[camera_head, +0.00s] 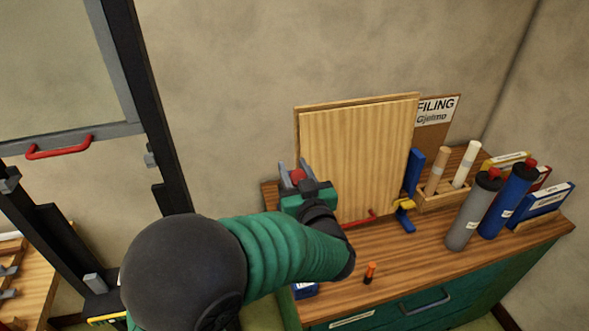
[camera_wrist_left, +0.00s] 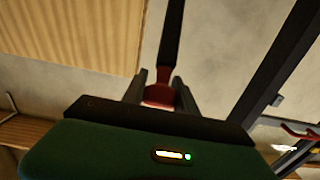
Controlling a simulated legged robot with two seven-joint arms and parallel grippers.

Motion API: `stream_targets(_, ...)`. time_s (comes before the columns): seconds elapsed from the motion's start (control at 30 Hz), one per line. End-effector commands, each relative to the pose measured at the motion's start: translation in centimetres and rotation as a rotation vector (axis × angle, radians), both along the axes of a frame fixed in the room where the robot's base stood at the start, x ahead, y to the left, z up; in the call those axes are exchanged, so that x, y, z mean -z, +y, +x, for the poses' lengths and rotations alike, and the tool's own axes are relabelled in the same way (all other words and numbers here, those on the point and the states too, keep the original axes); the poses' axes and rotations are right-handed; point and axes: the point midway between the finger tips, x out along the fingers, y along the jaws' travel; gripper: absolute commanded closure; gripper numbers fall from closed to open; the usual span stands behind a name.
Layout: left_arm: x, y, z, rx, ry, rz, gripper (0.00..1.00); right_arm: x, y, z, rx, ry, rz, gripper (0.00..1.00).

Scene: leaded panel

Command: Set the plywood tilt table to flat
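The plywood tilt table (camera_head: 355,150) is a pale panel standing steeply upright on the wooden bench, its face toward me. Part of it shows at upper left in the left wrist view (camera_wrist_left: 80,30). A blue support (camera_head: 414,172) and a yellow clamp-like part (camera_head: 404,204) are at its right edge. My left gripper (camera_head: 296,174) is at the panel's left edge. Its fingers sit close on both sides of a red handle (camera_wrist_left: 158,93), with no clear gap, and a dark bar runs from the handle. My forearm hides part of the bench. My right gripper is not in view.
On the bench's right are a grey bottle (camera_head: 470,212), a blue bottle (camera_head: 508,200), a wooden holder (camera_head: 440,198) with two rolls and several boxes. A small orange-and-black item (camera_head: 370,272) stands near the front. A dark frame (camera_head: 150,100) rises at left.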

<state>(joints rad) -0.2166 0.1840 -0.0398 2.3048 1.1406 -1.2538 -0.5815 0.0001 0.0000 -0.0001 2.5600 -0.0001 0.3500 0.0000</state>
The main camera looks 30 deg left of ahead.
Motion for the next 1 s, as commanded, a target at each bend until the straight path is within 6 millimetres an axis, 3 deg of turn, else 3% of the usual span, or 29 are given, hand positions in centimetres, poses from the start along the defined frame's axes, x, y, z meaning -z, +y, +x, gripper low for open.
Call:
stream_targets(0.17, -0.02, -0.06, 0.08, 0.001, -0.001, 0.001, 1.0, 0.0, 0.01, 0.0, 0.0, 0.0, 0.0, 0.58)
stream_targets(1.0, 0.03, -0.13, 0.1, 0.003, 0.0, 0.0, 1.0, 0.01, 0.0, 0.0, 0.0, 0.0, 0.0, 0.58)
